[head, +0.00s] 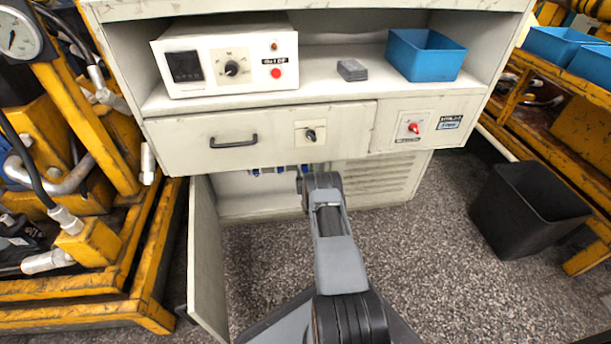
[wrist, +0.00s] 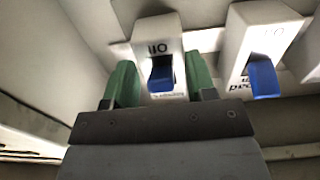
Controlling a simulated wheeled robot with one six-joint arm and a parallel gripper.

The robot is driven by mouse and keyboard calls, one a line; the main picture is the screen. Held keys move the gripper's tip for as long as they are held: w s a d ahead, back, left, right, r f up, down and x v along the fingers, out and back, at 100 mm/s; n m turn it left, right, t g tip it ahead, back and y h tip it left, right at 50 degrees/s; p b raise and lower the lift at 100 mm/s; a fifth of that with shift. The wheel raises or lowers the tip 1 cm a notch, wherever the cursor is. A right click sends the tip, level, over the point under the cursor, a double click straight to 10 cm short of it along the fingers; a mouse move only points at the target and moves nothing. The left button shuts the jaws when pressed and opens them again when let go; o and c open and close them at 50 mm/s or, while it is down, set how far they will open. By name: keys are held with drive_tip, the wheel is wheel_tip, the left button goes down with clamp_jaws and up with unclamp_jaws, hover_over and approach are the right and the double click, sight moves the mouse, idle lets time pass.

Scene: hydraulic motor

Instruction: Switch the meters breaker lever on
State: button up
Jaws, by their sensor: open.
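In the wrist view, a white breaker (wrist: 158,30) has a blue lever (wrist: 161,78) that points down, below its "I/O" marks. The small label under this lever is partly hidden, so I cannot read its name. My gripper (wrist: 159,72) is open, with one green finger on each side of this breaker and its lever. I cannot tell whether the fingers touch it. In the head view, a row of blue levers (head: 268,171) shows inside the open lower cabinet, under the drawer; my gripper is hidden there behind the arm and cabinet.
A second breaker (wrist: 262,40) with a blue lever stands close to the right. The open cabinet door (head: 205,260) is left of my arm, and the drawer front (head: 260,135) is above. A black bin (head: 525,210) stands on the floor at the right.

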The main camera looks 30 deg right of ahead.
drive_tip(key=c, duration=0.9)
drive_tip(key=shift+s+r+g+y+p, duration=0.15)
drive_tip(key=shift+r+g+y+p, duration=0.35)
drive_tip(key=shift+g+p, duration=0.5)
drive_tip(key=shift+s+a+r+g+y+p, duration=0.1)
drive_tip(key=shift+r+g+y+p, duration=0.2)
drive_tip(key=shift+g, duration=0.45)
drive_tip(key=shift+r+g+y+p, duration=0.1)
drive_tip(key=shift+g+y+p, duration=0.3)
drive_tip(key=shift+g, duration=0.35)
drive_tip(key=o, duration=0.9)
